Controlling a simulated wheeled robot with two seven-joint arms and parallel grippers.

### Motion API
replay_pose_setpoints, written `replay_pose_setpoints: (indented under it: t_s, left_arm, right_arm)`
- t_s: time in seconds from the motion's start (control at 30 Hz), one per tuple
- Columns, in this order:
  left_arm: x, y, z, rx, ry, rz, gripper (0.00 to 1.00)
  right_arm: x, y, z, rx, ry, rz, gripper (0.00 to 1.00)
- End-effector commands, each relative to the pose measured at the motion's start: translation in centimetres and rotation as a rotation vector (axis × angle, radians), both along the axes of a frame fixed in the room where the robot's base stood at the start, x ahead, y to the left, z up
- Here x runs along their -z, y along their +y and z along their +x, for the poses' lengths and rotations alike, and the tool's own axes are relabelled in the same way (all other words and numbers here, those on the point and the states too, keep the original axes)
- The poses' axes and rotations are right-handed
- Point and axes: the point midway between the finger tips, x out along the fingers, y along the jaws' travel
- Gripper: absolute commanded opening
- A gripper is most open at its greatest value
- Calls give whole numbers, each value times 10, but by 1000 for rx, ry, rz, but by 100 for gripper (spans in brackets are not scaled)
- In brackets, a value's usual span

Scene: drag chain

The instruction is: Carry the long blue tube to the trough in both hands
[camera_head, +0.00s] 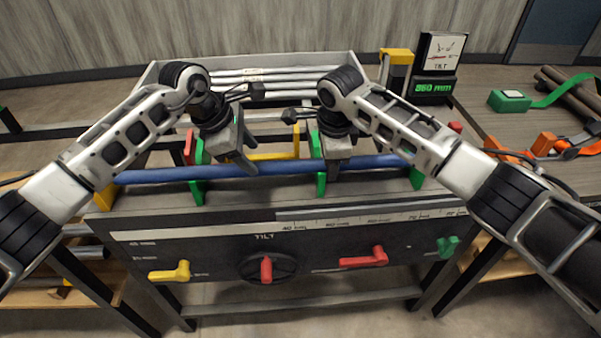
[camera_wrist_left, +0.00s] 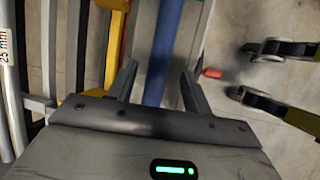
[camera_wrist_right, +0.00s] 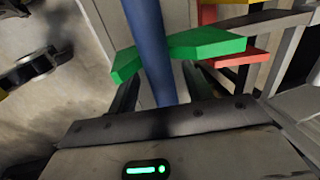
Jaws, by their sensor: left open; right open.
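The long blue tube (camera_head: 270,168) lies level across several green supports (camera_head: 197,180) along the front of the bench. My left gripper (camera_head: 243,165) is over the tube, left of its middle. In the left wrist view the tube (camera_wrist_left: 165,45) runs between its open fingers (camera_wrist_left: 158,80). My right gripper (camera_head: 332,163) is over the tube further right, close to a green support. In the right wrist view the tube (camera_wrist_right: 148,40) passes between its spread fingers (camera_wrist_right: 158,92), by the green support (camera_wrist_right: 205,43). Which part is the trough I cannot tell for certain.
Several pale tubes (camera_head: 270,78) lie in a grey frame at the back. A display reading 850 mm (camera_head: 433,87) and a yellow post (camera_head: 397,62) stand behind right. The front panel (camera_head: 220,245) carries coloured handles. A side table (camera_head: 500,125) holds orange and green items.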

Motion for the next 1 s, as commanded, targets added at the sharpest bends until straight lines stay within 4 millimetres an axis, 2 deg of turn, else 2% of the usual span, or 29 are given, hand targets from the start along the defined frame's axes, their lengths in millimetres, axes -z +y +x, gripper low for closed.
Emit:
replay_pose_setpoints:
  t_s: [0.1, 0.23, 0.4, 0.53, 0.67, 1.0]
  left_arm:
    - [-26, 12, -4, -2, -6, 1, 50]
    - [-47, 20, -9, -1, -4, 2, 50]
    - [-63, 27, -13, -2, -1, 2, 50]
    - [-68, 29, -14, 0, 0, 1, 50]
    - [-68, 29, -14, -1, 1, 1, 50]
    - [-67, 29, -14, -1, 0, 1, 50]
  right_arm:
    - [0, 0, 0, 0, 0, 0, 50]
    - [0, 0, 0, 0, 0, 0, 50]
    - [0, 0, 0, 0, 0, 0, 50]
    - [-6, 0, -1, 0, -1, 1, 50]
    - [-25, 1, -4, 0, -4, 2, 50]
    - [-94, 1, -18, -1, -3, 2, 50]
